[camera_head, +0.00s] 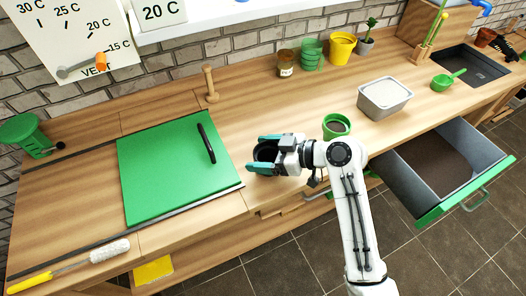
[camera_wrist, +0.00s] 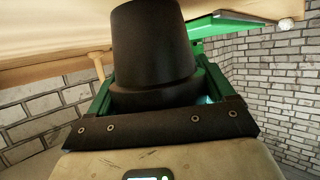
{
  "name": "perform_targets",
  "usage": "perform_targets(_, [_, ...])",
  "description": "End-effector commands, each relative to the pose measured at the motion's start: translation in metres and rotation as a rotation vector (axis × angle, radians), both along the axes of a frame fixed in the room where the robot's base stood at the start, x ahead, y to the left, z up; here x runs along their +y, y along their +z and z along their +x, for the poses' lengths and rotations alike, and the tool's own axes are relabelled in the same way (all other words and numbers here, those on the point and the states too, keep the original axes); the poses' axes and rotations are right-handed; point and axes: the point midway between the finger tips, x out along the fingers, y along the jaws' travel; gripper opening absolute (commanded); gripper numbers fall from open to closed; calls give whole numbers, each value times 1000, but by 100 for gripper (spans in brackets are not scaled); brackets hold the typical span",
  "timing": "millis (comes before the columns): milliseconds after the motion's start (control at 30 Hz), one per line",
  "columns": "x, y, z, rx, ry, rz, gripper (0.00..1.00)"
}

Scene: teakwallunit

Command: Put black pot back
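My gripper (camera_head: 258,155) is over the front edge of the wooden worktop in the head view, just right of the green board. The black pot (camera_head: 267,151) is between its green fingers. In the wrist view the black pot (camera_wrist: 152,50) fills the middle, its wide rim end between the two fingers (camera_wrist: 155,90). The fingers lie against both sides of the pot, so the gripper looks shut on it. Whether the pot touches the worktop is hard to tell.
A green pot with dark soil (camera_head: 336,126) and a grey tub (camera_head: 384,98) stand right of my gripper. A yellow pot (camera_head: 341,47) and green pots (camera_head: 312,54) stand at the back. An open drawer (camera_head: 440,165) juts out at right.

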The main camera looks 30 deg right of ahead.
Motion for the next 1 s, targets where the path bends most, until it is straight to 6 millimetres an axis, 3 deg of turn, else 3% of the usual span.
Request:
perform_targets(167, [0,0,0,0,0,0,99])
perform_targets(500, [-1,5,-1,0,-1,0,100])
perform_targets(1000, [-62,38,-61,-2,-3,-2,100])
